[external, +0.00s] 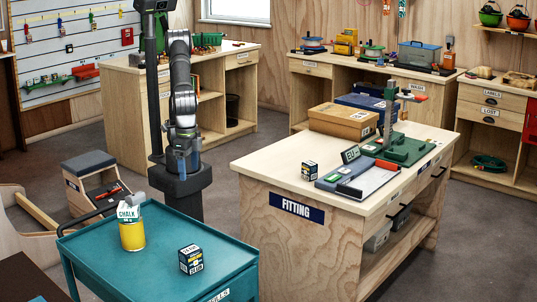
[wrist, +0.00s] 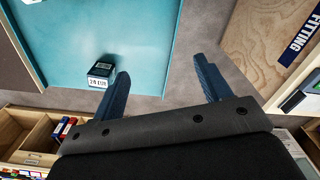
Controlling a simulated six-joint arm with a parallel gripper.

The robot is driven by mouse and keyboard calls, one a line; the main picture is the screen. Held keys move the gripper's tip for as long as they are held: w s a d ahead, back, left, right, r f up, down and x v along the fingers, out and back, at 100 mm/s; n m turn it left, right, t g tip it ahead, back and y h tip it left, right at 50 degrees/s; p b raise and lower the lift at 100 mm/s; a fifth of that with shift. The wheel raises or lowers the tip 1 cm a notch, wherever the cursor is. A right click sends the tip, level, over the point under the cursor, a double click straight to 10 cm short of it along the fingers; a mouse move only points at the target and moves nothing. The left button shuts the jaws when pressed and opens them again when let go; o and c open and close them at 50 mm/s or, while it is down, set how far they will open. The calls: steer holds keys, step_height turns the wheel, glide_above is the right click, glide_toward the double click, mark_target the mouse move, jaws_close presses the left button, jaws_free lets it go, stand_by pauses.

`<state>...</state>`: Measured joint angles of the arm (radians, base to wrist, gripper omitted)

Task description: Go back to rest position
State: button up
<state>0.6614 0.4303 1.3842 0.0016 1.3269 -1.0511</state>
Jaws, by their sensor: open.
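My gripper (wrist: 163,88) is open and empty in the wrist view, its two blue fingers apart with only the floor and the cart's edge behind them. In the external view my arm is folded upright on its dark base, and my gripper (external: 180,160) hangs low in front of the column, too small there to make out the fingers. It touches nothing that I can see.
A teal cart (external: 150,270) stands in front of me with a yellow chalk can (external: 132,235) and a small dark box (external: 190,260). The fitting bench (external: 290,165) is to the right, holding a cardboard box (external: 343,121) and a green stand (external: 405,150). Floor shows between them.

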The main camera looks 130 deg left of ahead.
steer(key=w+a+f+n, duration=0.2)
steer(key=w+a, duration=0.2)
steer(key=a, duration=0.7)
steer(key=w+a+f+n, duration=0.2)
steer(key=w+a+f, duration=0.1)
steer(key=a, duration=0.8)
steer(key=shift+w+a, duration=0.3)
steer(key=shift+w, duration=0.35)
steer(key=o, duration=0.6)
steer(key=shift+o, duration=0.3)
steer(key=s+d+m+t+h, duration=0.2)
steer(key=s+d+m, duration=0.2)
steer(key=d, duration=0.6)
steer(key=shift+s+d+r+m, duration=0.35)
steer(key=shift+d+r+m, duration=0.05)
steer(key=shift+m, duration=0.1)
steer(key=s+d+r+m+t+h, duration=0.2)
steer(key=s+d+m+t+h, duration=0.15)
steer(key=s+d+m, duration=0.55)
steer(key=s+d+r+m+t+h, duration=0.25)
steer(key=s+d+m+h, duration=0.25)
steer(key=s, duration=0.9)
steer(key=x, duration=0.9)
steer(key=shift+w+f, duration=0.15)
steer(key=shift+w, duration=0.2)
